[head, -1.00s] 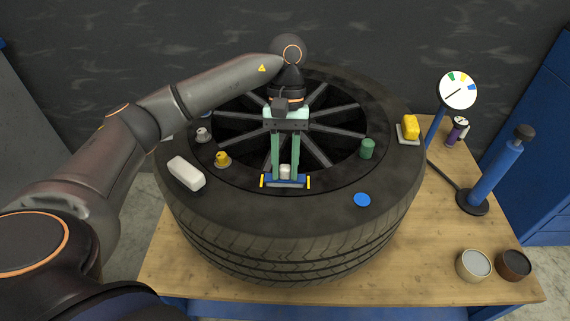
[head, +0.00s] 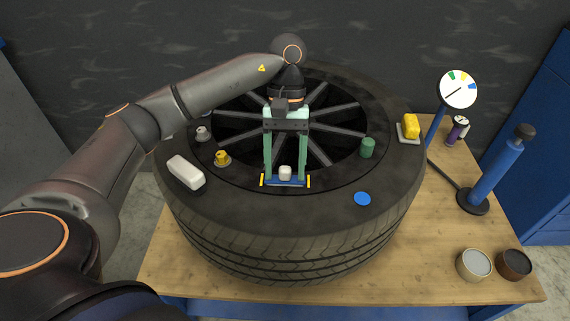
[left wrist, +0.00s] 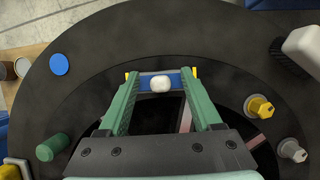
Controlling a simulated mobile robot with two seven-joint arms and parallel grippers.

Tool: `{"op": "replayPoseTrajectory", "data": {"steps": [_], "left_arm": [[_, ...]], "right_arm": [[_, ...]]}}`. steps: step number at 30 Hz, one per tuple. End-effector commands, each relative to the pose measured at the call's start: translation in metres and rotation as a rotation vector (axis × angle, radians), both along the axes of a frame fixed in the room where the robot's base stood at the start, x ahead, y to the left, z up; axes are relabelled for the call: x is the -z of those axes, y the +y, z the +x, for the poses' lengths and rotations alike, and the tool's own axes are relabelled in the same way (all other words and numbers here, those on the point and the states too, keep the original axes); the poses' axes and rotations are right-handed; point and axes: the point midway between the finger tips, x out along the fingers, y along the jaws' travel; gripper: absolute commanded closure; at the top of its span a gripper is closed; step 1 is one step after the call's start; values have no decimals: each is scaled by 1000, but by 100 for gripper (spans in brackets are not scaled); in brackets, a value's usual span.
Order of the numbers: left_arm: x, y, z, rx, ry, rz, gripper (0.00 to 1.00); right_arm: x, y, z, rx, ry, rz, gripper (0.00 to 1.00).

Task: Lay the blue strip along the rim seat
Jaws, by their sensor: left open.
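The blue strip (head: 293,184) lies along the near inner edge of the wheel, where the dark rim (head: 240,180) meets the tyre. A white knob (head: 285,172) stands on its middle, and yellow pieces show at both ends. In the left wrist view the strip (left wrist: 175,80) shows with its white knob (left wrist: 160,83). My left gripper (head: 284,178) points down over the strip. Its green fingers are open, one on each side of the knob and apart from it. It also shows in the left wrist view (left wrist: 160,78). My right gripper is not in view.
On the tyre (head: 300,225) are a white block (head: 186,174), a yellow valve-like piece (head: 222,158), a grey one (head: 203,134), a green cylinder (head: 367,148), a blue disc (head: 362,199) and a yellow block (head: 411,127). A gauge (head: 458,90) and blue pump (head: 492,178) stand right.

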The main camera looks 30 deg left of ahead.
Motion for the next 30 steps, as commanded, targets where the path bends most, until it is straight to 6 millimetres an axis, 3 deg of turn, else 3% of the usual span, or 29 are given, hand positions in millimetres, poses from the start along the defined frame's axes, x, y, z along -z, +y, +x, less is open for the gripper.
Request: {"op": "replayPoseTrajectory", "data": {"steps": [10,16,23,30], "left_arm": [[0,0,0,0,0,0,34],[0,0,0,0,0,0,34],[-56,11,19,-3,-4,1,34],[-98,21,34,-2,-3,1,34]], "right_arm": [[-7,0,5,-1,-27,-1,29],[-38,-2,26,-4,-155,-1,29],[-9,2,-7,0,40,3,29],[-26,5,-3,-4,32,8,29]]}}
